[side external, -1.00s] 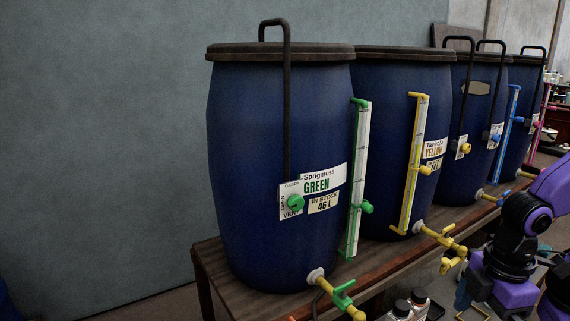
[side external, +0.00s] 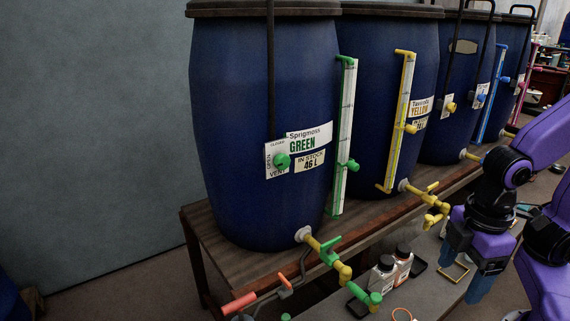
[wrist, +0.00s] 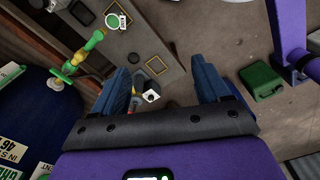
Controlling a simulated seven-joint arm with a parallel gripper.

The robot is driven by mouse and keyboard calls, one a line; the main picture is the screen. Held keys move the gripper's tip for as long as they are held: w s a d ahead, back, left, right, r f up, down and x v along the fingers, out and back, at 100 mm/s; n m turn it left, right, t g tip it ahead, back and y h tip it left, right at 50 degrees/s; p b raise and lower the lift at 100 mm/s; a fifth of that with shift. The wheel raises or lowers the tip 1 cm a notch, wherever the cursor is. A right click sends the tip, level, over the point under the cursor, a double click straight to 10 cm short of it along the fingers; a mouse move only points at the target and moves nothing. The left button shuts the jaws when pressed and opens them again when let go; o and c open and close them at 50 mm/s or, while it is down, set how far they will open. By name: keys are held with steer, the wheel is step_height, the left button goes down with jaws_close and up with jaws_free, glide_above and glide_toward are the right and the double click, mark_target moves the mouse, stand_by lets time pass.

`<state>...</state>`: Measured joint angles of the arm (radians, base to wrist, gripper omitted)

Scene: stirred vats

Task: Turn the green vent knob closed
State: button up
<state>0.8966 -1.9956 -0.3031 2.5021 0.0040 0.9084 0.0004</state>
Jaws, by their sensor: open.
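The green vent knob (side external: 282,160) is a small round knob on a white plate marked OPEN, CLOSED and VENT, on the front of the blue vat (side external: 235,110) labelled Sprigmoss GREEN. Which way the knob is turned is too small to tell. My gripper (side external: 468,268), with blue fingers, hangs at the lower right in the side external view, well apart from the knob. In the wrist view my gripper (wrist: 162,85) is open and empty, above the floor and low bench.
A sight tube (side external: 345,130) with green fittings stands beside the knob. A green-handled tap (side external: 328,250) juts from the vat's foot. A yellow-marked vat (side external: 375,100) stands to the right. Bottles (side external: 383,275) sit on a low bench between my gripper and the vat.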

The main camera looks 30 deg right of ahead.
mark_target(284, 162)
steer(key=w+a+f+m+t+y, duration=0.2)
steer(key=w+a+m+t+y, duration=0.35)
steer(key=w+a, duration=0.85)
steer(key=w+d+r+m+t+h, duration=0.3)
steer(key=w+d+m+t, duration=0.1)
steer(key=w+t, duration=0.2)
steer(key=w+d+r+m+t+h, duration=0.2)
steer(key=w+d+m+t+h, duration=0.15)
steer(key=w+t, duration=0.25)
steer(key=shift+y, duration=0.3)
steer(key=w, duration=1.7)
steer(key=shift+w+d+r, duration=0.15)
steer(key=shift+d, duration=0.05)
steer(key=c, duration=1.1)
